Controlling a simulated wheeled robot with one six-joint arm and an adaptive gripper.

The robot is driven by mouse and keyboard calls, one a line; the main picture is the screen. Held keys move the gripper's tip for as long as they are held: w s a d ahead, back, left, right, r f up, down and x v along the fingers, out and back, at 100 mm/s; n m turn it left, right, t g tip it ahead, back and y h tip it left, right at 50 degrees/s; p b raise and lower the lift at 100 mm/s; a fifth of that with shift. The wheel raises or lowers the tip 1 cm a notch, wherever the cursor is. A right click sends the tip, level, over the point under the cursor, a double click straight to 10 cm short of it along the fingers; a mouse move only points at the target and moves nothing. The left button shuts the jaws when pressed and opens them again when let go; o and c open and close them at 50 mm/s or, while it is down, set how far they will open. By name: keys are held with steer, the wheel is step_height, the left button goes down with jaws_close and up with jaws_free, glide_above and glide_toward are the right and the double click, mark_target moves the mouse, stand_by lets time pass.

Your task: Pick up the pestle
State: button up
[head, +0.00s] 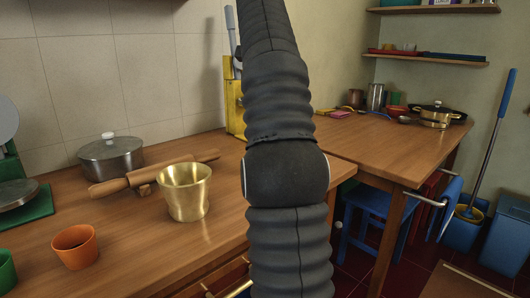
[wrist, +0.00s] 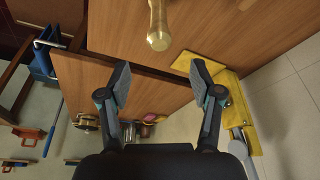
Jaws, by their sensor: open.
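The pestle (wrist: 158,30) shows in the wrist view as a brass rod with a rounded end, at the top centre. Its upper part runs out of the picture. It lies over the wooden counter, beyond my fingertips and apart from them. My gripper (wrist: 160,72) is open and empty, with its two fingers spread to either side below the pestle's end. In the head view my arm fills the centre, and I can make out neither the pestle nor the gripper there. A brass mortar (head: 184,192) stands upright on the counter, left of my arm.
The counter (head: 140,245) also holds a rolling pin (head: 125,184), a lidded pot (head: 111,158) and an orange cup (head: 75,247). A yellow object (wrist: 228,95) stands right of my gripper in the wrist view. A second counter (head: 400,141) lies at the right.

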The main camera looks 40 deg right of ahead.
steer(key=x, duration=0.8)
steer(key=shift+d+f, duration=0.15)
steer(key=shift+d, duration=0.15)
steer(key=shift+b+x, duration=0.8)
steer(key=shift+x, duration=1.85)
steer(key=shift+a, duration=0.1)
steer(key=shift+c, duration=0.2)
jaws_close()
